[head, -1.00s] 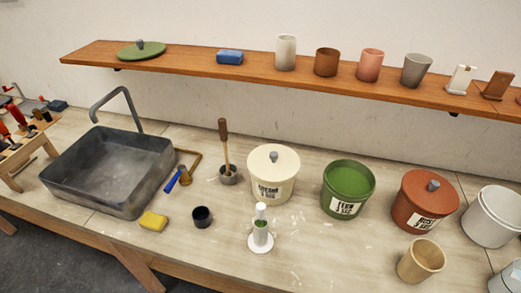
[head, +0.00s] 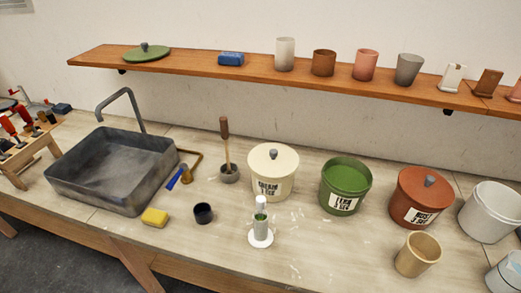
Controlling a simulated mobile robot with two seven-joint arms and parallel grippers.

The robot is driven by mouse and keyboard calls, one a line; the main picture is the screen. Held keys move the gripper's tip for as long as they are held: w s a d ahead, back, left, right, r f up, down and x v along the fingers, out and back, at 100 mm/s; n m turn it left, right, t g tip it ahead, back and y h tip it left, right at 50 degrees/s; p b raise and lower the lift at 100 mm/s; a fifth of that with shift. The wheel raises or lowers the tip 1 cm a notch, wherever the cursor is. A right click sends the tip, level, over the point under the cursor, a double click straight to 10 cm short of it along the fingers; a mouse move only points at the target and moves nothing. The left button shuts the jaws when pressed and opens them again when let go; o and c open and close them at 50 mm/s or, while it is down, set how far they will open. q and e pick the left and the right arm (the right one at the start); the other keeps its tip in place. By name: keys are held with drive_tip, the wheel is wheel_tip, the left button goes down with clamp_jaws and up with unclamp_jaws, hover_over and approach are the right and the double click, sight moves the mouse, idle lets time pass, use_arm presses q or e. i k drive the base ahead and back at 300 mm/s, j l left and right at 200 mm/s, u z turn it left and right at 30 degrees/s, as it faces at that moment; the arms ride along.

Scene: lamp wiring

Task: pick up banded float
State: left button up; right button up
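No object is plainly recognisable as a banded float. Neither of my grippers is in view.
Behind it stand a cream pot (head: 271,178), a green pot (head: 344,186) and a rust-red pot (head: 420,200). A dark cup (head: 203,214) and yellow sponge (head: 154,218) lie left, by the grey sink (head: 100,200). A tan cup (head: 418,255) stands right. A shelf (head: 200,66) runs above.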

sight(260, 200)
drive_tip(key=l+u, duration=0.35)
drive_tip(key=l, duration=0.25)
drive_tip(key=k+l+u, duration=0.15)
drive_tip(key=l+u, duration=0.2)
drive_tip(key=l, duration=0.2)
